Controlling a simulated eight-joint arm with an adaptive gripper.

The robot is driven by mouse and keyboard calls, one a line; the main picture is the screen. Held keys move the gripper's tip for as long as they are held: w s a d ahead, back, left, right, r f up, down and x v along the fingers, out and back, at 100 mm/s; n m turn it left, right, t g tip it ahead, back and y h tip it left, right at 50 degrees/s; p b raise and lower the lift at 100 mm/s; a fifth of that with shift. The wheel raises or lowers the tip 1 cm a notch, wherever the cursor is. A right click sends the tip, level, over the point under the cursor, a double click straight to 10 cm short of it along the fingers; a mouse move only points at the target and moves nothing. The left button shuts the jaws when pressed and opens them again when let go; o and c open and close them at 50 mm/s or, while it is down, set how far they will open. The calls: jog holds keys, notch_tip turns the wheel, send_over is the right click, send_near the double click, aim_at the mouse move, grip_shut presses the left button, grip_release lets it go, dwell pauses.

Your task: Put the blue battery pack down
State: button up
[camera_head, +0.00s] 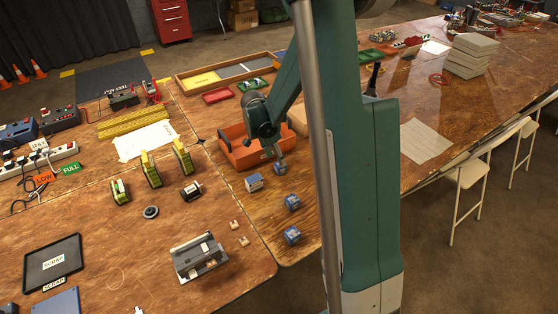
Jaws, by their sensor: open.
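My gripper (279,159) is small in the head view, at the front right of the orange bin, pointing down with its jaws open. A small blue piece (281,169) shows right under the fingertips; I cannot tell whether it touches them or rests on the table. A blue and white block (254,182) stands on the wooden table just left of it. Two more blue blocks, one nearer the bin (292,202) and one closer to me (291,236), stand to the right. I cannot tell for sure which is the blue battery pack.
The orange bin (228,154) is behind the gripper. Green and yellow packs (151,170), a grey cradle-like device (199,257) and a black SCRAP tray (36,278) are left. A power strip (40,160) has cables. My column hides part of the table at right.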

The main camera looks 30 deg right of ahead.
jog(key=v, duration=0.6)
jog(key=shift+p, duration=0.45)
jog(key=shift+r, duration=0.2)
jog(key=s+a+r+n+t+y, duration=0.1)
jog(key=s+a+r+n+t, duration=0.1)
jog(key=s+a+r+n, duration=0.35)
jog(key=s+a+r+n+t, duration=0.25)
jog(key=s+a+r, duration=0.35)
jog(key=r, duration=0.4)
jog(key=s+a+r+n+t+y, duration=0.1)
jog(key=s+a+r+n, duration=0.1)
jog(key=s+a+n, duration=0.3)
jog(key=s+a+r+n+t+y, duration=0.1)
jog(key=s+a+n, duration=0.4)
jog(key=s, duration=0.5)
jog(key=shift+s+r+t, duration=0.35)
jog(key=shift+r, duration=0.3)
jog(key=shift+o, duration=0.5)
dwell(0.6)
